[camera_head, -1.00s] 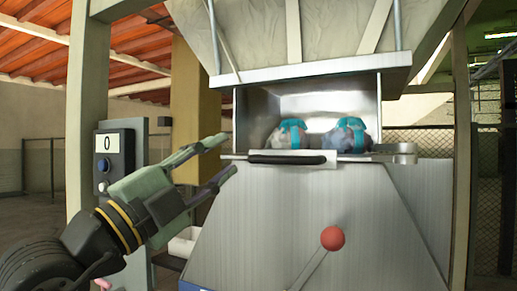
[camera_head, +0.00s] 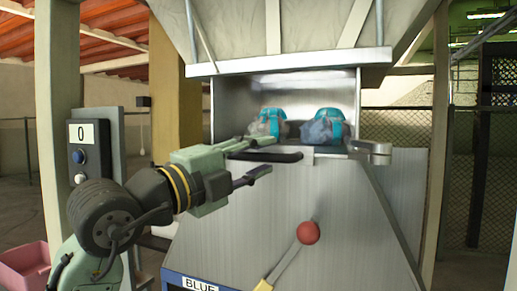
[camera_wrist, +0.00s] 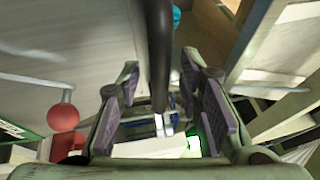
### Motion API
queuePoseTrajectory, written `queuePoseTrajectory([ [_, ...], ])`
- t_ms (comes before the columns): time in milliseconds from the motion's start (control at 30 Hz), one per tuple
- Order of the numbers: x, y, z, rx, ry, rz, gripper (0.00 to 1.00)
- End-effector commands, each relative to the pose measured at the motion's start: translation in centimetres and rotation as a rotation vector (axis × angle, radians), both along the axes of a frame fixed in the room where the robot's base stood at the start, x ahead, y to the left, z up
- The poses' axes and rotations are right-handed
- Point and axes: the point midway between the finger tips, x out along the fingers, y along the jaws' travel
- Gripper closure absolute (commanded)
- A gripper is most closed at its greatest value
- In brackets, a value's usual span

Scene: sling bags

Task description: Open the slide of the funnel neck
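The funnel neck (camera_head: 340,88) is a metal box opening under the hopper. The slide's black bar handle (camera_head: 284,157) runs across its front lower edge, with the flat metal slide plate (camera_head: 332,150) behind it. My gripper (camera_head: 266,157) is open at the left part of the handle, one finger above and one below it in the head view. In the wrist view the black handle (camera_wrist: 159,45) runs between the spread fingers of my gripper (camera_wrist: 160,75), with gaps on both sides. I see no clear contact.
Two grey bundles with teal straps (camera_head: 268,124) (camera_head: 323,127) sit in the neck. A red-knobbed lever (camera_head: 308,232) stands below the slide, above a BLUE label (camera_head: 200,285). A control box (camera_head: 90,150) reading 0 stands left. A metal bracket (camera_head: 371,150) sits right.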

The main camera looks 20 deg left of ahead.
Motion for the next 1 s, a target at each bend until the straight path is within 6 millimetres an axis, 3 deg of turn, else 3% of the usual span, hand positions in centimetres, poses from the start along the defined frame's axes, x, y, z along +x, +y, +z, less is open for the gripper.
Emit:
queuePoseTrajectory([
  [333,0.46,-0.22,0.05,0.0,0.0,0.0,0.67],
  [833,0.43,-0.21,0.05,0.0,0.0,0.0,1.0],
  [1000,0.44,-0.21,0.03,0.0,0.001,0.0,1.0],
])
